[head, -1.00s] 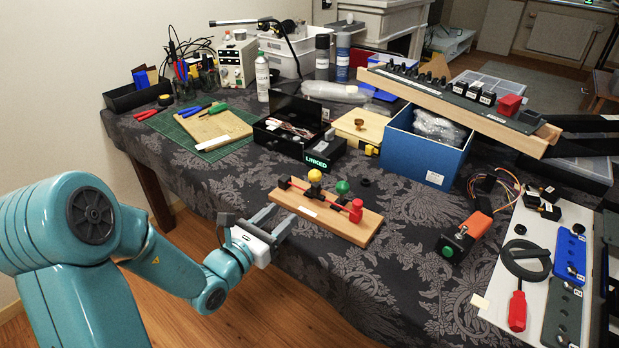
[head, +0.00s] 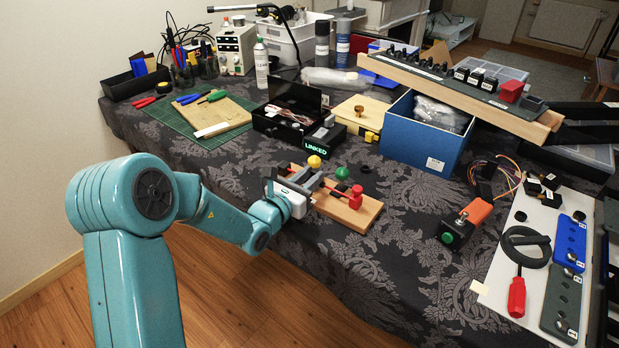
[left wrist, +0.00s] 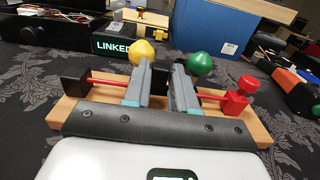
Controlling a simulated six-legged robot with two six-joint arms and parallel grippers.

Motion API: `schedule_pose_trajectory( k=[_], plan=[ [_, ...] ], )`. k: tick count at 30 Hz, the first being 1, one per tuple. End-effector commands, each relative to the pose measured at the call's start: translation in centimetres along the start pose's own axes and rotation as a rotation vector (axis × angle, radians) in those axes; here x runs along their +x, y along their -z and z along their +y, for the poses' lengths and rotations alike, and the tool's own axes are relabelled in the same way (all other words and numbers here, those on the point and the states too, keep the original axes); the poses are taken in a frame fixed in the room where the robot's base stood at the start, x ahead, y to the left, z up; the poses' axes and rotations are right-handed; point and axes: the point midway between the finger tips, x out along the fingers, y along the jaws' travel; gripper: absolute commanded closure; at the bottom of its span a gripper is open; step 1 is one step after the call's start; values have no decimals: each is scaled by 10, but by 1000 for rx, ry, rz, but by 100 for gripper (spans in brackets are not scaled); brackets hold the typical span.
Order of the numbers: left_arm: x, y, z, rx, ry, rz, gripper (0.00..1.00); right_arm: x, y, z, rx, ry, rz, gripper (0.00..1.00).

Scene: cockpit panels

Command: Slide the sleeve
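A wooden board (head: 352,211) on the near table edge carries a red rod (left wrist: 105,81) between a black end block (left wrist: 75,75) and a red knobbed block (left wrist: 238,98). A yellow ball (head: 314,162) and a green ball (head: 342,173) stand over it; both also show in the left wrist view, yellow (left wrist: 142,50) and green (left wrist: 199,64). My left gripper (head: 314,183) reaches over the board from its near side. In the left wrist view its fingers (left wrist: 162,88) are apart, across the rod's middle. They hide much of the black sleeve; I cannot tell whether they touch it. My right gripper is out of view.
A black box labelled LINKED (head: 320,143) and a blue bin (head: 425,137) stand behind the board. A box with a green button (head: 463,225) and a white panel with a red screwdriver (head: 516,295) lie to the right. The cloth around the board is mostly clear.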

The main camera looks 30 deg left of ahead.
Motion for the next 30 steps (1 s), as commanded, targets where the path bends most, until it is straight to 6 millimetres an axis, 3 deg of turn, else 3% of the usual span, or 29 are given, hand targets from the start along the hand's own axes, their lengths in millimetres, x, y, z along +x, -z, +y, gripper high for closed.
schedule_pose_trajectory(
  k=[1,2,23,24,25,30],
  plan=[
    [0,0,0,0,0,0,92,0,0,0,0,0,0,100],
    [0,0,0,0,0,0,100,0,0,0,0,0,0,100],
    [0,0,3,2,1,0,100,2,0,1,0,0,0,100],
    [0,0,3,2,1,0,66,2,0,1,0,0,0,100],
    [0,0,3,1,1,0,56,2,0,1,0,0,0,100],
    [0,0,4,1,1,0,53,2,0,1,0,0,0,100]
  ],
)
